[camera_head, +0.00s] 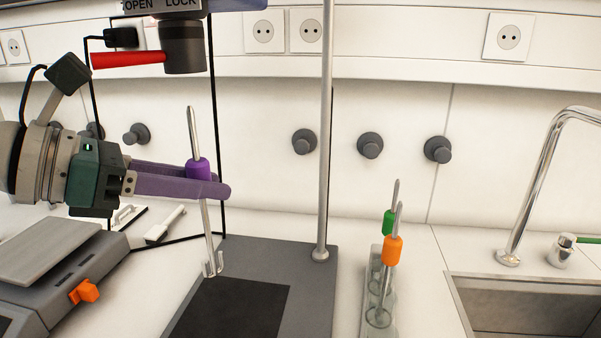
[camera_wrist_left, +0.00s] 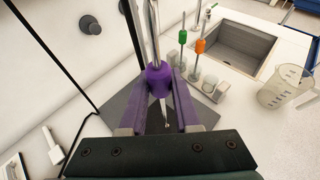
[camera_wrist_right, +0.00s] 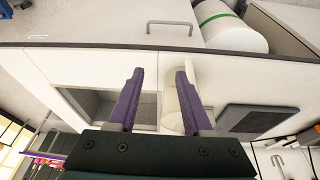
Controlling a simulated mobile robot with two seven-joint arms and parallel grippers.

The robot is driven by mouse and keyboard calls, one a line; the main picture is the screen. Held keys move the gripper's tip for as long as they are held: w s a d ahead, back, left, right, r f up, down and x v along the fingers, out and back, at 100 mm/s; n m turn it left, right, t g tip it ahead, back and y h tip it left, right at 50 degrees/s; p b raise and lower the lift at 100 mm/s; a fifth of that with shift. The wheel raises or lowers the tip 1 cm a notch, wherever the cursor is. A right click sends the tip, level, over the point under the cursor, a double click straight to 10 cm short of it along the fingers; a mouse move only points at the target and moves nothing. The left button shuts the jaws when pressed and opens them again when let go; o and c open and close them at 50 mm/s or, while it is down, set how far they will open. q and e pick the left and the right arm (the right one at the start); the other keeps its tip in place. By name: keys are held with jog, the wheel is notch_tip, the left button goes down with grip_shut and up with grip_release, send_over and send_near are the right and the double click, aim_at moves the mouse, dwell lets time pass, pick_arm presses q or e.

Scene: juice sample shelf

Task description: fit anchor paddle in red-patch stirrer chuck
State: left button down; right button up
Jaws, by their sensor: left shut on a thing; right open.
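The anchor paddle (camera_head: 198,170) has a metal shaft, a purple collar and a U-shaped foot. My left gripper (camera_head: 215,183) is shut on the collar and holds the paddle nearly upright, slightly tilted, its foot above the stand base. In the left wrist view, the purple collar (camera_wrist_left: 158,78) sits between the fingers. The dark stirrer chuck (camera_head: 184,47) hangs above the paddle, apart from the shaft's top end. A red lever (camera_head: 128,59) points left from it, under an OPEN/LOCK label. No red patch can be made out separately. My right gripper (camera_wrist_right: 160,78) is open and empty.
A vertical stand rod (camera_head: 325,130) rises from the dark base plate (camera_head: 310,265). A rack (camera_head: 365,318) holds green- and orange-collared paddles. A balance (camera_head: 60,260) stands left, a sink (camera_head: 530,300) right. A clear beaker (camera_wrist_left: 285,88) stands near the sink.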

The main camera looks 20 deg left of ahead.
aim_at(203, 157)
pick_arm(q)
notch_tip(203, 157, up, 2)
jog(key=shift+r+p, duration=0.25)
jog(key=shift+p, duration=0.3)
jog(key=shift+w+r, duration=0.3)
jog(key=shift+r, duration=0.1)
jog(key=shift+w, duration=0.1)
jog(key=shift+f, duration=0.2)
jog(key=shift+w, duration=0.15)
jog(key=shift+s+f, duration=0.1)
jog(key=shift+s, duration=0.3)
jog(key=shift+r+p, duration=2.1)
jog(key=shift+r, duration=0.05)
